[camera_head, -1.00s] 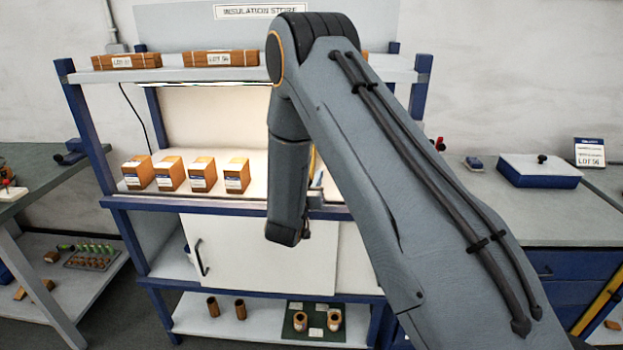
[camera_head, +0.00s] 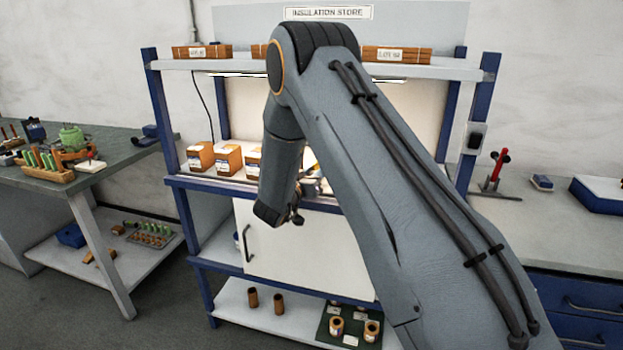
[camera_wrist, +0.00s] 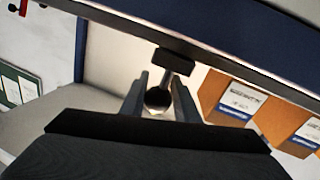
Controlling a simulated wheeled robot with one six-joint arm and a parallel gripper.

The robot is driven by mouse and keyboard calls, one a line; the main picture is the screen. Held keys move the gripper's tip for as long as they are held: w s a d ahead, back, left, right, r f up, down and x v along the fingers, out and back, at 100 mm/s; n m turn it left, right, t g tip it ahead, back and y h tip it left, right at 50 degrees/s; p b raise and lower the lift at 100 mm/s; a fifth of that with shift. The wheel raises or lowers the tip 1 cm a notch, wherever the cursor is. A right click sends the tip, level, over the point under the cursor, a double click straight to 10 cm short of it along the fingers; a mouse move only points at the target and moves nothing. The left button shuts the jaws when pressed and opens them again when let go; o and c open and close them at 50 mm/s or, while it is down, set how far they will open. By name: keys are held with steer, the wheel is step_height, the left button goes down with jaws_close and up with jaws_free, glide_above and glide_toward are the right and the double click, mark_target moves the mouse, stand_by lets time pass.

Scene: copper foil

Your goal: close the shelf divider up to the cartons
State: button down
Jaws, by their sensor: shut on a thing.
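Orange-brown cartons (camera_head: 228,160) with white and blue labels stand in a row on the lit middle shelf, partly behind my arm. Two cartons (camera_wrist: 284,125) show at the right of the wrist view. My gripper (camera_wrist: 159,100) is shut on a round knob (camera_wrist: 157,97) on a short stem from a dark block (camera_wrist: 174,60) at the shelf's front edge. I take this as the shelf divider's handle. In the head view my gripper (camera_head: 298,214) is mostly hidden by my arm. The divider's panel is not clear, so contact with the cartons cannot be told.
The shelf's blue front edge (camera_head: 205,184) runs beside my gripper. A white cabinet door (camera_head: 290,245) is below, with brown rolls (camera_head: 278,304) on the bottom shelf. Blue posts (camera_head: 468,140) frame the rack. Benches stand left (camera_head: 110,165) and right (camera_head: 500,225).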

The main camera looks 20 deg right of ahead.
steer(key=c, duration=1.5)
jaws_free()
steer(key=shift+o, duration=0.2)
steer(key=shift+a, duration=0.2)
steer(key=b+v, duration=0.2)
steer(key=v, duration=0.5)
steer(key=shift+s+a, duration=0.1)
steer(key=shift+s, duration=0.15)
